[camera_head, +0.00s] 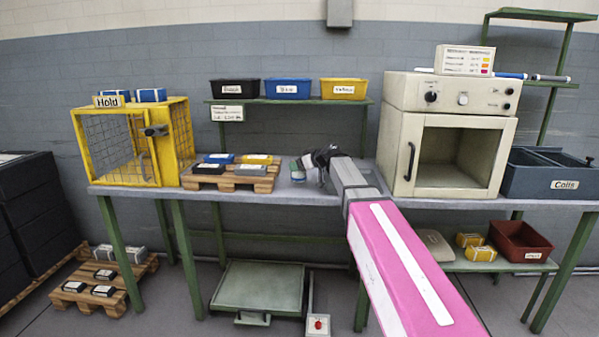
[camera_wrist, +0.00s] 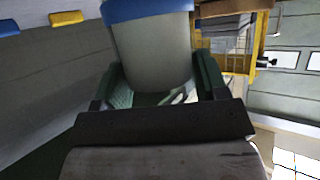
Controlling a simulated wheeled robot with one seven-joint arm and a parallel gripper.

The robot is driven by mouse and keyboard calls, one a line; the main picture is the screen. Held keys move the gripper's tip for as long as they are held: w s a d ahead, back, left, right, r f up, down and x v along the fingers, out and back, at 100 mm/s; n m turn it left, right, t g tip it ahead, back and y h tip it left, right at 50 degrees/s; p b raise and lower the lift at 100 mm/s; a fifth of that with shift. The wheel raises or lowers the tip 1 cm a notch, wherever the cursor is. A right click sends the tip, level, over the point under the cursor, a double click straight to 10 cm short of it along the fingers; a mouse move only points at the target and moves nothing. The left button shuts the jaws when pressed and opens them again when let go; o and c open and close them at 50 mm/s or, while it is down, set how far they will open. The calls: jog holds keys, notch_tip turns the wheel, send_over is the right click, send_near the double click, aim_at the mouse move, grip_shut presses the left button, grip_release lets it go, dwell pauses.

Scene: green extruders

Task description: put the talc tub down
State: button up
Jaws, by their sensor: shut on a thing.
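The talc tub (camera_wrist: 155,60) is pale grey-white with a blue end (camera_wrist: 148,9), seen large in the wrist view. My gripper (camera_wrist: 158,82) is shut on it, with a green finger on each side of the tub. In the head view my gripper (camera_head: 306,163) is at the workbench (camera_head: 290,193), right of the small wooden pallet. The tub (camera_head: 296,174) shows there only as a small pale and blue patch, partly hidden by the gripper. I cannot tell whether it touches the bench top.
Left of my gripper, a wooden pallet (camera_head: 231,179) holds several small boxes, beside a yellow mesh cage (camera_head: 178,142). A cream oven (camera_head: 398,150) stands right of my arm. A shelf (camera_head: 300,101) with three bins runs behind. Some bare bench shows around the gripper.

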jog(key=shift+f, duration=1.3)
jog(key=o, duration=1)
jog(key=shift+f, duration=0.1)
